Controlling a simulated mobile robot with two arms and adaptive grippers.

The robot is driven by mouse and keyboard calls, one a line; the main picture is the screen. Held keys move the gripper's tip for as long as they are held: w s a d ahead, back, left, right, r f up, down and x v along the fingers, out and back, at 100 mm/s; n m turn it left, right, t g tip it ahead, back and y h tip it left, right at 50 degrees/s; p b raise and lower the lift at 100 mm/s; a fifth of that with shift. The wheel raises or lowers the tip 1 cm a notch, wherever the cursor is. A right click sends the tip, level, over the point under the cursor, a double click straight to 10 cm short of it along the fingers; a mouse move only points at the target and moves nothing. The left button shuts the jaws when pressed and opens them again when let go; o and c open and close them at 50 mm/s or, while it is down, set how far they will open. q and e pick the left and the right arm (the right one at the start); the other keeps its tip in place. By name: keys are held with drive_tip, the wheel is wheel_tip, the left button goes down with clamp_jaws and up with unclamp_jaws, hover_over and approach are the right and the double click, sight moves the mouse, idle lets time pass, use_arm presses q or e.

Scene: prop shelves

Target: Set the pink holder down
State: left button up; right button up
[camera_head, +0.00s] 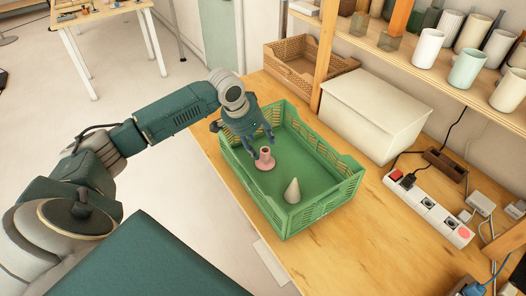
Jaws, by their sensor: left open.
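The pink holder (265,159) stands upright on the floor of the green crate (336,197), toward its left side. It has a wide round base and a narrower upright neck with a dark opening. My left gripper (261,143) is open just above and behind the holder, with its fingers reaching down over the crate. I cannot tell whether a fingertip touches the holder. My right gripper is not in view.
A pale cone (292,190) stands in the crate near its front. A white box (375,112), a brown basket (305,66) and a white power strip (428,208) surround the crate. The shelf (400,62) holds several cups. The wooden tabletop (350,262) is clear in front.

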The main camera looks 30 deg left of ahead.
use_arm(q)
drive_tip(key=v, duration=0.5)
drive_tip(key=shift+f, duration=0.1)
idle(0.4)
